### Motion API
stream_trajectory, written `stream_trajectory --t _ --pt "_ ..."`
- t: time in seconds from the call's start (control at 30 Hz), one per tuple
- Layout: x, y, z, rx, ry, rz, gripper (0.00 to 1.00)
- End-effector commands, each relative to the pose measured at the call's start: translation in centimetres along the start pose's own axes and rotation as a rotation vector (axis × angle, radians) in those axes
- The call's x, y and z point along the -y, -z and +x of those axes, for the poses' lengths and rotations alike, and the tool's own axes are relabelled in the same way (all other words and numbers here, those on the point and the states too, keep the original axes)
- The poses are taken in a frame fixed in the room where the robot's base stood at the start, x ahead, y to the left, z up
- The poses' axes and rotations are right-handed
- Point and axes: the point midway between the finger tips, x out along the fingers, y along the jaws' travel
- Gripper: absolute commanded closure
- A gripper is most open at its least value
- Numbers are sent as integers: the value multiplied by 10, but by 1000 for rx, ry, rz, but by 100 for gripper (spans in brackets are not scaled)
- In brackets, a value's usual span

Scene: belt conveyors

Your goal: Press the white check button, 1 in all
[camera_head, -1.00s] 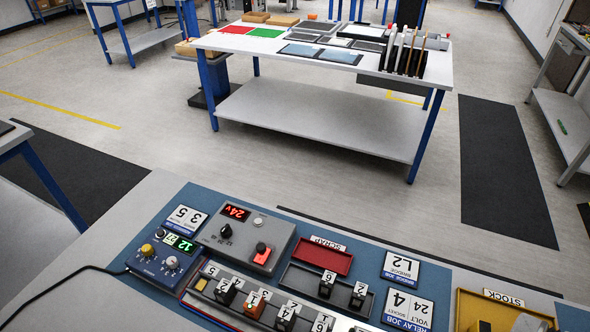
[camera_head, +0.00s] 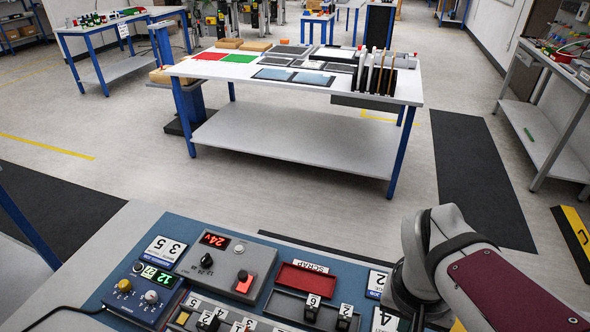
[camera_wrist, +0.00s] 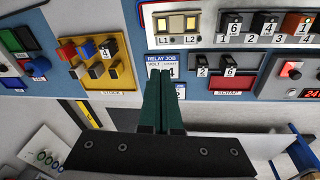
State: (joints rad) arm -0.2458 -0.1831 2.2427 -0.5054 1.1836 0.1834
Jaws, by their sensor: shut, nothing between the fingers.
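A small pale round button (camera_head: 239,248) sits on the grey power box (camera_head: 214,268) beside its red 24v display, black knob and lit red switch; I take it as the white check button, though no label is readable. In the wrist view a small pale round spot (camera_wrist: 292,92) beside the red display, at the right edge, seems to be the same button. My gripper (camera_wrist: 164,72) has its green fingers together and empty, over the relay job card (camera_wrist: 161,60), well left of that button. In the head view my fingers are hidden.
A red scrap tray (camera_head: 303,279) and a rack of numbered relays (camera_head: 310,308) lie right of the power box. A blue meter box (camera_head: 146,292) stands left. The wrist view shows a yellow stock tray (camera_wrist: 121,75) and an L1/L2 lamp unit (camera_wrist: 178,24).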

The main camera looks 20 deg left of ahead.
Motion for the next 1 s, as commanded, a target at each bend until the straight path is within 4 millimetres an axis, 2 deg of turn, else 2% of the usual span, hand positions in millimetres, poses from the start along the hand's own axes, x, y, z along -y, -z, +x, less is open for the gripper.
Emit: stream_trajectory --t 0.1,0.2,0.27,0.4,0.5,0.63,0.8,0.9,1.0 --pt "32 49 4 -100 -56 -139 100" --pt "67 84 7 -190 -88 -251 100" --pt "92 102 10 -243 -99 -317 100" --pt "154 133 17 -361 -112 -468 100" --pt "201 146 23 -441 -111 -572 100" --pt "265 151 33 -538 -96 -707 100" --pt "346 141 48 -650 -61 -872 100" --pt "383 130 55 -701 -40 -950 100" --pt "408 120 60 -735 -22 -1005 100"
